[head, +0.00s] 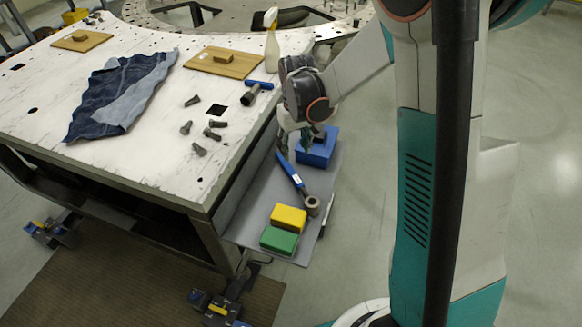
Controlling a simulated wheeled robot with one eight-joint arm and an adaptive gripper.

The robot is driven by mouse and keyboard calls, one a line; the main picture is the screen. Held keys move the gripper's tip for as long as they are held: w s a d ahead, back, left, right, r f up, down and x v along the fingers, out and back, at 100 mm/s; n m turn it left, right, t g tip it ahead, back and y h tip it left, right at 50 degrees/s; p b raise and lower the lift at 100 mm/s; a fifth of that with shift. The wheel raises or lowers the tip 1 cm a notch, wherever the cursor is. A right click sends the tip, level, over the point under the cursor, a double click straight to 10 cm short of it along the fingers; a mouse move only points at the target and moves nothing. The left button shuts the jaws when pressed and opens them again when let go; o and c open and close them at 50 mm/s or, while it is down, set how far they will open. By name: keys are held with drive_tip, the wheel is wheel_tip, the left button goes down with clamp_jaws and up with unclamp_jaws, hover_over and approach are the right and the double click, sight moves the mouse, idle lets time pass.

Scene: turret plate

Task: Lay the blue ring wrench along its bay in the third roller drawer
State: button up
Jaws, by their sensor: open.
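A long blue-handled tool (290,173) lies slantwise on the grey pulled-out surface (255,215) at the table's side. It looks like the blue ring wrench, but I cannot be sure. A round grey piece (312,205) is at its near end. My gripper (289,143) is low over the far part of this surface, by the far end of the blue handle and left of a blue box (316,147). The fingers look open, and I see nothing held between them. I cannot make out separate drawers or bays.
A yellow block (289,218) and a green block (279,240) lie on the near end of the grey surface, with a thin dark item (327,214) at its right edge. The worn white table (150,165) holds denim cloth (122,90), several bolts (199,150) and a spray bottle (272,45).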

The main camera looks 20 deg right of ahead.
wheel_tip(320, 180, down, 2)
drive_tip(key=b, duration=0.3)
hover_over(295, 177)
drive_tip(key=f, duration=0.8)
drive_tip(key=shift+a+f, duration=0.2)
drive_tip(key=shift+f, duration=0.05)
drive_tip(key=shift+w+d+f+b, duration=0.15)
drive_tip(key=shift+f+b, duration=0.35)
drive_tip(key=shift+f, duration=0.85)
drive_tip(key=shift+s+d+f+b, duration=0.1)
drive_tip(key=shift+f+b, duration=0.4)
drive_tip(key=shift+f, duration=0.85)
clamp_jaws()
